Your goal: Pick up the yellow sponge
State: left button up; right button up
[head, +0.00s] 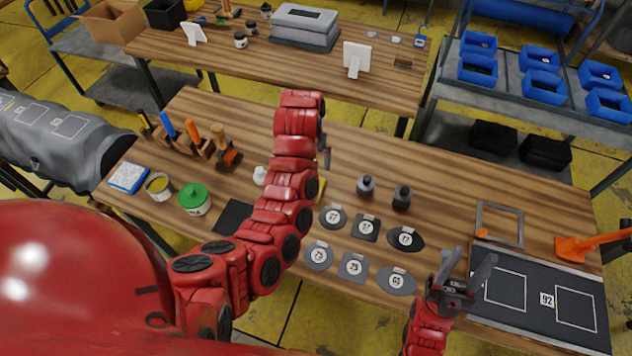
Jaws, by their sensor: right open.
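A small yellow patch (321,188), possibly the yellow sponge, shows at the right edge of my left arm on the wooden workbench (340,150). Most of it is hidden behind the arm, so its shape cannot be made out. My left arm reaches across the bench; only a small dark part, perhaps of the left gripper (325,157), shows beside it, and its jaws cannot be made out. My right gripper (468,264) is open and empty, with its fingers apart, near the bench's front edge, between the grey oval patches and the dark mat. It is well to the right of the yellow patch.
Several grey numbered patches (366,227) lie mid-bench, with two dark bottles (402,197) behind them. A dark mat (520,310), a grey frame (500,224) and an orange tool (580,247) are at right. A green-lidded can (194,198) and brushes (226,148) stand at left.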

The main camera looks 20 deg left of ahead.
pick_arm(q)
jog(key=f+b, duration=0.6)
jog(key=w+f+b, duration=0.1)
jog(key=f+b, duration=0.2)
jog(key=f, duration=0.1)
jog(key=shift+f, duration=0.1)
jog(key=shift+w+f, duration=0.1)
jog(key=shift+f, duration=0.75)
jog(key=shift+w+f+p, duration=0.15)
jog(key=shift+f+p, duration=0.1)
jog(key=shift+p, duration=0.05)
jog(key=f, duration=0.1)
jog(key=f+p, duration=0.1)
jog(key=f, duration=0.1)
jog(key=shift+w+p, duration=0.25)
jog(key=shift+p, duration=0.1)
jog(key=shift+w+f, duration=0.15)
jog(key=shift+f, duration=0.6)
jog(key=c, duration=1.3)
jog(key=shift+c, duration=0.2)
